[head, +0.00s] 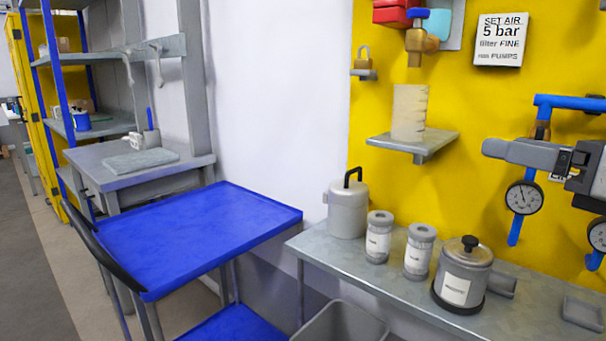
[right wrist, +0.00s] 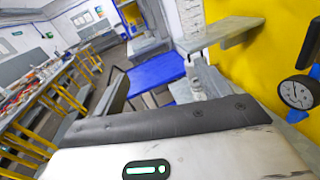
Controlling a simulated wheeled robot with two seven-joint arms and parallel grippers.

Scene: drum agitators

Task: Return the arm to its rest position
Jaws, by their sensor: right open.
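My right gripper (head: 503,150) shows at the right edge of the head view, pointing left. It is open, with nothing seen in it. It is in front of the yellow panel, beside the blue pipes and a dial gauge (head: 524,197), above the grey bench. Whether it touches the pipes cannot be told. The right wrist view is mostly filled by a pale and dark part of my own arm. My left gripper is not in view.
The grey bench (head: 315,243) holds a tall canister (head: 347,212), two small labelled cylinders and a lidded pot (head: 463,276). A wall shelf (head: 412,141) bears a pale cylinder (head: 408,112). A blue cart (head: 200,228) has a bare top. Blue pipes (head: 565,102) stick out nearby.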

